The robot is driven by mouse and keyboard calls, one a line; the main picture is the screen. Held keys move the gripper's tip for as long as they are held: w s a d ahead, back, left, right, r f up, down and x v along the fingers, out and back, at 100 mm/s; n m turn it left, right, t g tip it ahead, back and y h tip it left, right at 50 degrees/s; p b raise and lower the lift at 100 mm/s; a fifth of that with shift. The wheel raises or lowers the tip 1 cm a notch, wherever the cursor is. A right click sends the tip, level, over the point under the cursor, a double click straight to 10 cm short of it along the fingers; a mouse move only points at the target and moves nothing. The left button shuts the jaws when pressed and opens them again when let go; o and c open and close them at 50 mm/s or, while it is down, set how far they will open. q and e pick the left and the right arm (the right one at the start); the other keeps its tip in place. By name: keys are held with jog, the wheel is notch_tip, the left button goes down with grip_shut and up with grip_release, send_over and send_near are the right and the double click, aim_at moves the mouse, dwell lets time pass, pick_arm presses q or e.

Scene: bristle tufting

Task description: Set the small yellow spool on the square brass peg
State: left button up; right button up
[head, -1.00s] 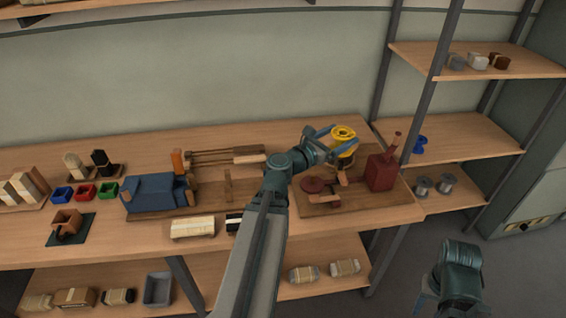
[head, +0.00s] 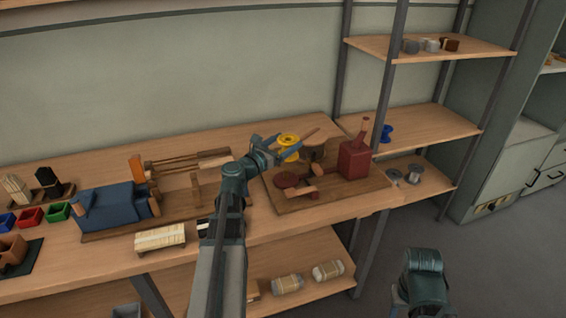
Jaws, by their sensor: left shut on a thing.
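The small yellow spool (head: 288,141) is held between the fingers of my left gripper (head: 289,148), which is shut on it. The spool appears above the back left part of a wooden board (head: 322,198). A brownish round piece (head: 314,153) stands just to its right, partly behind a gripper finger. I cannot make out a square brass peg; it may be hidden by the gripper. My right arm shows at the bottom right, away from the bench, and its fingers cannot be made out.
A blue machine (head: 112,207) lies left of my arm. The shelf rack (head: 410,133) at right holds a blue spool (head: 386,133) and grey spools (head: 394,176).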

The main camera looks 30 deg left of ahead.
pick_arm(q)
jog(key=shift+w+a+f+b, duration=0.25)
jog(key=shift+w+a+f, duration=0.1)
jog(key=shift+f, duration=0.3)
jog(key=shift+w+a+f+b, duration=0.25)
jog(key=shift+a+f, duration=0.1)
jog(key=shift+f, duration=0.25)
jog(key=shift+r, duration=0.15)
pick_arm(e)
notch_tip(320, 180, down, 2)
jog(key=shift+f, duration=0.15)
jog(key=shift+f, duration=0.1)
pick_arm(q)
jog(key=shift+f+b, duration=1.85)
jog(key=shift+f, duration=0.15)
pick_arm(e)
jog(key=shift+f, duration=1.85)
pick_arm(q)
jog(key=shift+f, duration=0.1)
pick_arm(e)
jog(key=shift+f, duration=0.15)
pick_arm(q)
jog(key=shift+f+b, duration=1.5)
jog(key=shift+b, duration=0.05)
pick_arm(e)
jog(key=shift+f, duration=1.45)
pick_arm(q)
jog(key=shift+f, duration=0.15)
pick_arm(e)
jog(key=shift+f, duration=0.2)
